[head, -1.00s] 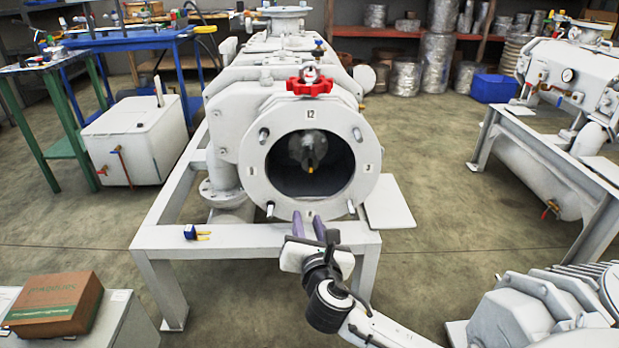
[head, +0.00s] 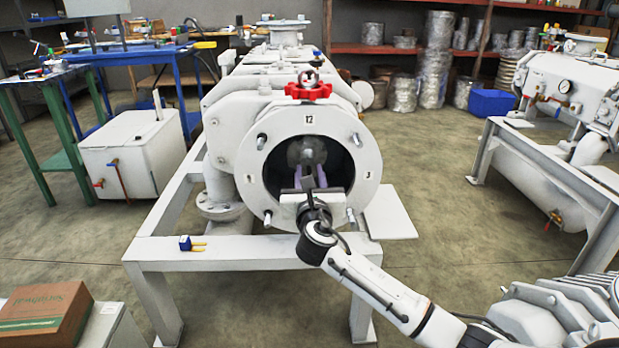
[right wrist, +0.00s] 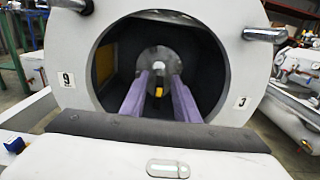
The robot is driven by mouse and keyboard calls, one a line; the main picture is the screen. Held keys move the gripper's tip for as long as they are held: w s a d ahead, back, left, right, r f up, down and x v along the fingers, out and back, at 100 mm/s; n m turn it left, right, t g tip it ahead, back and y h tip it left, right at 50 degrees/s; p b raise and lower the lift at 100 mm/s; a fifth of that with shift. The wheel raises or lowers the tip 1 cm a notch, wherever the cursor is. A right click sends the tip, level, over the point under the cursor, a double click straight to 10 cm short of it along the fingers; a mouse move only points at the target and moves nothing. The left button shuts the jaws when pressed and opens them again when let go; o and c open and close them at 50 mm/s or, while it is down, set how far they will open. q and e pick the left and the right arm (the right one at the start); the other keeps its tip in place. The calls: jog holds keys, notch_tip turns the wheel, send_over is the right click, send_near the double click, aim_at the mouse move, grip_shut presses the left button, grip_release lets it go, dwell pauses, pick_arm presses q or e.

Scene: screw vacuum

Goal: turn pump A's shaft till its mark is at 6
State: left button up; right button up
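The grey-white pump (head: 268,185) in front of me has a round opening with 12, 3 and 9 plates on its flange; the 6 plate is hidden behind my right gripper. The grey shaft (right wrist: 157,65) sits inside the opening. Its orange-yellow mark (right wrist: 158,91) shows at the lower side of the shaft in the right wrist view, roughly straight down. My right gripper (head: 310,178) has its purple fingers inside the opening, spread apart. In the right wrist view they lie left and right of the shaft end; whether they touch it I cannot tell. My left gripper is out of view.
A red handwheel (head: 308,88) sits on top of the pump, and studs (head: 262,141) stick out of the flange. A small blue part with yellow prongs (head: 188,244) lies on the white frame (head: 235,252). A cardboard box (head: 45,318) stands at front left.

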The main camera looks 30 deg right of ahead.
grip_shut()
jog(key=shift+m, duration=0.3)
